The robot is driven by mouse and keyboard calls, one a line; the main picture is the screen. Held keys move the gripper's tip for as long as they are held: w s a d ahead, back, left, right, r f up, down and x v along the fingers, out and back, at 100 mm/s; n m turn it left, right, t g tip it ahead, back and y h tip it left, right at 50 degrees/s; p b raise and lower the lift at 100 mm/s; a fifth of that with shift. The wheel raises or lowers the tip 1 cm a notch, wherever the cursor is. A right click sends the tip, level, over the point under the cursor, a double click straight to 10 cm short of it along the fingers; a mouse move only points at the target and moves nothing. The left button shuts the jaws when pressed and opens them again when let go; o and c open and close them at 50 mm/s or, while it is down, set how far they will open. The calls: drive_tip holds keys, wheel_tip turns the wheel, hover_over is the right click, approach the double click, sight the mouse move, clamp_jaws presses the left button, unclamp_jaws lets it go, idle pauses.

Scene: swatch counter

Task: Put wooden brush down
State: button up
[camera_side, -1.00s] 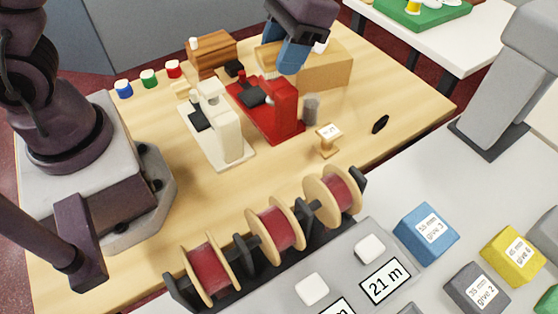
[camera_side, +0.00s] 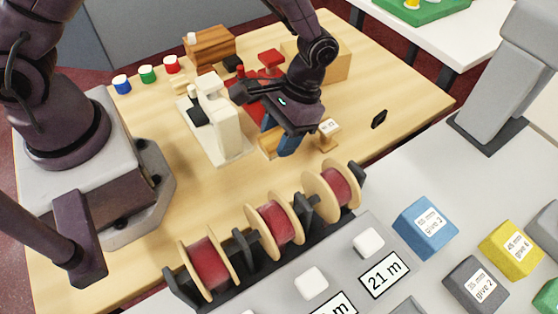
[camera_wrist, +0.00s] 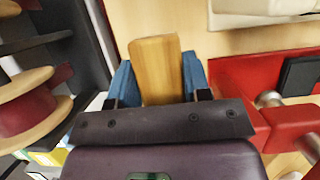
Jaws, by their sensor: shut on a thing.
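My gripper (camera_side: 278,138) is over the wooden table (camera_side: 395,90), between the white machine and the spool rack. Its blue fingers are shut on the wooden brush (camera_side: 268,145), whose light wooden edge shows between them. In the wrist view the brush (camera_wrist: 155,68) is a plain wooden block between the two blue fingers of my gripper (camera_wrist: 158,82). No bristles show. I cannot tell whether the brush touches the tabletop.
The white machine (camera_side: 214,120) stands left of my gripper. The red machine (camera_side: 271,62) is partly hidden behind my arm. A small labelled stand (camera_side: 329,132) is close on the right. Red spools (camera_side: 275,225) stand in front. A cardboard box (camera_side: 338,65) is behind.

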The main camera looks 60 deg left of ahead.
drive_tip(key=shift+f, duration=3.55)
drive_tip(key=shift+f, duration=0.15)
drive_tip(key=o, duration=0.9)
drive_tip(key=v, duration=1.2)
wheel_tip(320, 180, up, 16)
drive_tip(key=t, duration=0.5)
hover_over(275, 171)
drive_tip(key=w+a, duration=0.2)
drive_tip(key=a, duration=0.5)
drive_tip(key=shift+s+a+r+t, duration=0.9)
drive_tip(key=shift+s+r, duration=0.35)
drive_tip(key=shift+s, duration=0.7)
drive_tip(key=shift+s+a+r+t, duration=0.9)
drive_tip(key=shift+s+r, duration=0.35)
drive_tip(key=shift+s, duration=0.7)
drive_tip(key=shift+s+a+r+t, duration=0.9)
drive_tip(key=shift+s+r, duration=0.4)
drive_tip(key=shift+s, duration=0.65)
